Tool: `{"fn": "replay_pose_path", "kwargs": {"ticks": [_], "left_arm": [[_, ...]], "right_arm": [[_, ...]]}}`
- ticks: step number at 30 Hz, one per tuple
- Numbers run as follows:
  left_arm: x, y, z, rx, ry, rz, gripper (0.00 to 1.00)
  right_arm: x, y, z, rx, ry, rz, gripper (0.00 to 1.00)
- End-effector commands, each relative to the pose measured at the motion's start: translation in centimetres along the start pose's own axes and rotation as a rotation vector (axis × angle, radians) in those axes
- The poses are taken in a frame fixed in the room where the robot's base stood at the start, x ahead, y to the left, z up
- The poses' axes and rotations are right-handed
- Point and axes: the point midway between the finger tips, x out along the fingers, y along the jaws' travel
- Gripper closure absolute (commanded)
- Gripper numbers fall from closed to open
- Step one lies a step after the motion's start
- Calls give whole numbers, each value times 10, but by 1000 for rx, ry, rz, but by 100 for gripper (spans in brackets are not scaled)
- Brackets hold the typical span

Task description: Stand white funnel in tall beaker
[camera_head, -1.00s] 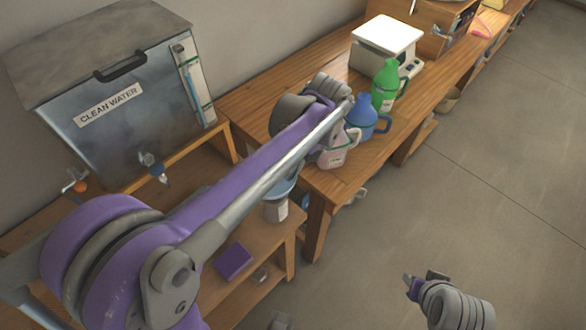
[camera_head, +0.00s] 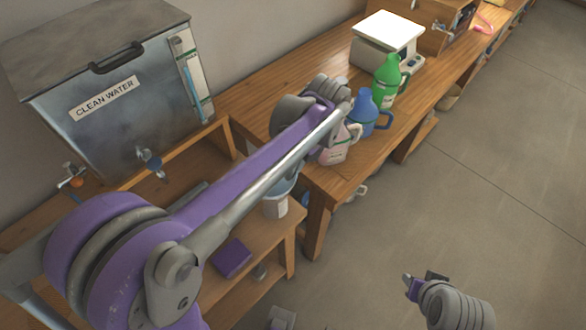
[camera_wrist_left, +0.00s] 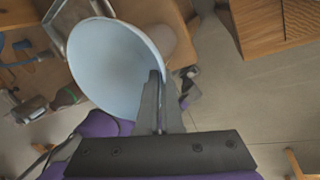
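In the left wrist view, the white funnel (camera_wrist_left: 108,68) appears as a wide, pale bluish cone with its round mouth toward the camera. My left gripper (camera_wrist_left: 158,78) is closed on its rim. In the head view my left arm covers most of that gripper and the funnel cannot be made out for sure. A brownish, rounded shape (camera_wrist_left: 178,40) shows behind the funnel; I cannot tell whether it is the tall beaker. I cannot make out a tall beaker with certainty in either view. My right gripper (camera_head: 424,279) hangs low over the floor, its finger gap unclear.
A pink jug (camera_head: 338,152), blue jug (camera_head: 363,110) and green jug (camera_head: 385,82) stand along the bench's front edge, near my arm. A scale (camera_head: 389,34) is behind. The clean-water tank (camera_head: 120,90) is left; a pale bucket (camera_head: 275,205) and purple block (camera_head: 232,258) are lower. Floor at right is clear.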

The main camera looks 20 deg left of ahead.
Motion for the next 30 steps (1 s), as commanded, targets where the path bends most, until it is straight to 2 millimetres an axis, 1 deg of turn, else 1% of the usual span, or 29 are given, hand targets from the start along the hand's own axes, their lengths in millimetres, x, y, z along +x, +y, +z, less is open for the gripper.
{"fn": "replay_pose_path", "kwargs": {"ticks": [14, 15, 17, 18, 20, 30], "left_arm": [[10, -3, 0, 0, 0, 0, 100], [9, -3, 0, 0, 0, 0, 90], [9, -3, 0, 0, 0, 0, 79], [9, -3, 0, 0, 0, 0, 72], [9, -3, 0, 0, 0, 0, 62], [7, -2, 0, 0, 0, 0, 62]], "right_arm": [[6, 0, 5, 0, -3, 0, 62], [6, 0, 4, 0, -3, 0, 62], [5, 0, 4, 0, -3, 0, 62], [5, 0, 4, 0, -3, 0, 62], [5, 0, 4, 0, -3, 0, 62], [4, 0, 4, 0, -2, 0, 62]]}}
